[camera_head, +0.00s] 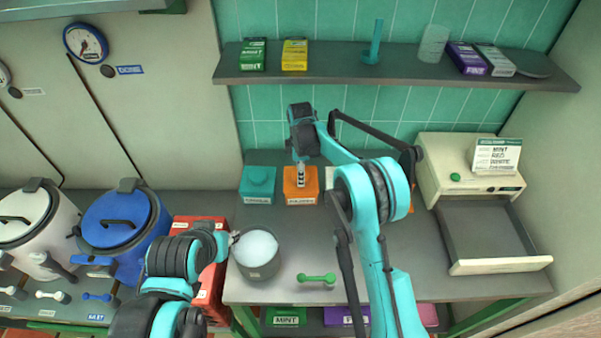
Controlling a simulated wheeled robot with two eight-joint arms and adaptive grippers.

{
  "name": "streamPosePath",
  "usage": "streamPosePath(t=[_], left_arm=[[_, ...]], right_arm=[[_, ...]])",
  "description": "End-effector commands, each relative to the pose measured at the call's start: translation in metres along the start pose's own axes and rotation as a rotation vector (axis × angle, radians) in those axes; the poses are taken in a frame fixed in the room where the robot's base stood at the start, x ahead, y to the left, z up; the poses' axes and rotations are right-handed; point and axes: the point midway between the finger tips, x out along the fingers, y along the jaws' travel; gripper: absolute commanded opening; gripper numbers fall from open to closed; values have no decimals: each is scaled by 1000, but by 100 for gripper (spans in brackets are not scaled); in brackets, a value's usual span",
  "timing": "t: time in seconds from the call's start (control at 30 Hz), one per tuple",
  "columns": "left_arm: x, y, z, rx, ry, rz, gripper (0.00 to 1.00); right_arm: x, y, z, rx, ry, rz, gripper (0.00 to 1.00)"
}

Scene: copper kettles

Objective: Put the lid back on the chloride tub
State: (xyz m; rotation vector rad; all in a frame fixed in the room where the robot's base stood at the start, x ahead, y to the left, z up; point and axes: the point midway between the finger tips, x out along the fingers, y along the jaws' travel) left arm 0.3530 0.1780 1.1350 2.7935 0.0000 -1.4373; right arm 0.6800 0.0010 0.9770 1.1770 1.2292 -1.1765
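An orange tub (290,194) stands at the back of the grey counter, with a label on its front too small to read surely. My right gripper (301,184) points down at the top of this tub; whether its fingers are shut, and whether a lid is between them, is too small to tell. A teal tub (258,182) with a knobbed top stands just left of it. A third, pale tub is mostly hidden behind my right arm. My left gripper (234,239) is at the left rim of a grey pot (259,266) filled with white stuff; its fingers are unclear.
A green scoop-like tool (316,278) lies at the counter's front. A red box (212,279) is left of the pot, with blue (118,225) and white (35,220) kettles beyond. A cream machine (448,180) with an open drawer (495,240) is right. A shelf (390,77) hangs above.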

Motion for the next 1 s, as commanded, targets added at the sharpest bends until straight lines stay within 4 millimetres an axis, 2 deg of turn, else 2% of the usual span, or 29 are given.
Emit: streamPosePath(t=[0.8,0.83,0.9,0.93,1.0], left_arm=[[4,0,2,0,0,0,34],[4,0,2,0,0,0,34],[4,0,2,0,0,0,34],[4,0,2,0,0,0,34],[4,0,2,0,0,0,34]], right_arm=[[3,0,0,0,0,0,14],[3,0,0,0,0,0,55],[3,0,0,0,0,0,74],[3,0,0,0,0,0,77],[3,0,0,0,0,0,77]])
